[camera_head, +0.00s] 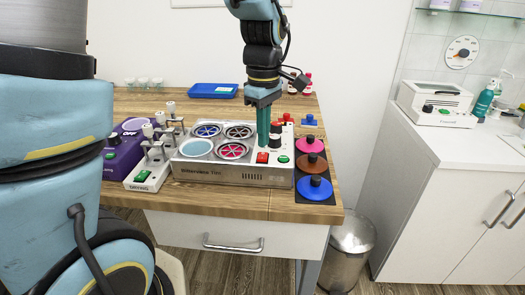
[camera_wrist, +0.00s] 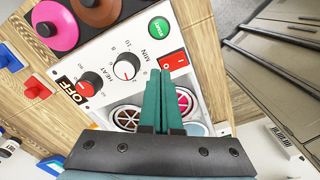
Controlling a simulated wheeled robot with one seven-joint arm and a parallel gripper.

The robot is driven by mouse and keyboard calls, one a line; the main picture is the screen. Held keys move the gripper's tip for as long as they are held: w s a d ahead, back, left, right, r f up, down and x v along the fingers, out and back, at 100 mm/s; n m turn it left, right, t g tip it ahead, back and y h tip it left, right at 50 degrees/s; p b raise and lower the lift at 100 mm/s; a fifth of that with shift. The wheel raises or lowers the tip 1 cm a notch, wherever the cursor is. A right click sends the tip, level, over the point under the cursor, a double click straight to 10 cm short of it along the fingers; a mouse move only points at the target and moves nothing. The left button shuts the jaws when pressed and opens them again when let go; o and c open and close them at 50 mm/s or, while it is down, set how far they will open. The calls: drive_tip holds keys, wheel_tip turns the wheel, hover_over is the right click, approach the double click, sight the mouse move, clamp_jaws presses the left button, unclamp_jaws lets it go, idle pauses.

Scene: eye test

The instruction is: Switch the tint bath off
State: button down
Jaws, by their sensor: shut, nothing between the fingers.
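The tint bath (camera_head: 222,174) is a silver-white box on the wooden table, with several round wells in its top. A red rocker switch (camera_head: 262,157) and a green button (camera_head: 283,159) sit at its right end. In the wrist view the red switch (camera_wrist: 172,60) lies just beside my fingertips, below the green START button (camera_wrist: 159,25). The HEAT knob (camera_wrist: 90,83) and MIN knob (camera_wrist: 127,67) show near an OFF label (camera_wrist: 72,92). My gripper (camera_head: 263,143) is shut and empty, pointing down by the red switch; I cannot tell whether it touches.
Pink, brown and blue knobbed lids (camera_head: 314,187) lie right of the bath. A smaller white unit (camera_head: 149,176) with upright posts and a purple box (camera_head: 119,151) stand left. A blue tray (camera_head: 213,90) lies behind. A white cabinet (camera_head: 448,160) stands right, beyond a bin (camera_head: 347,255).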

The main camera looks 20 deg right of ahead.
sight(263, 153)
wheel_tip(263, 153, up, 6)
drive_tip(key=p, duration=0.4)
drive_tip(key=shift+f, duration=0.2)
drive_tip(key=shift+a, duration=0.1)
drive_tip(key=w+a+m, duration=0.1)
drive_tip(key=a, duration=0.3)
drive_tip(key=w+a+f+m, duration=0.1)
drive_tip(key=a, duration=0.3)
drive_tip(key=w+a+m, duration=0.1)
drive_tip(key=a, duration=0.3)
drive_tip(key=shift+w+f+t, duration=0.15)
drive_tip(key=shift+f+t, duration=0.15)
drive_tip(key=s+a+f+m+t, duration=0.1)
drive_tip(key=a+m, duration=0.4)
drive_tip(key=a, duration=0.8)
drive_tip(key=shift+s+f, duration=0.5)
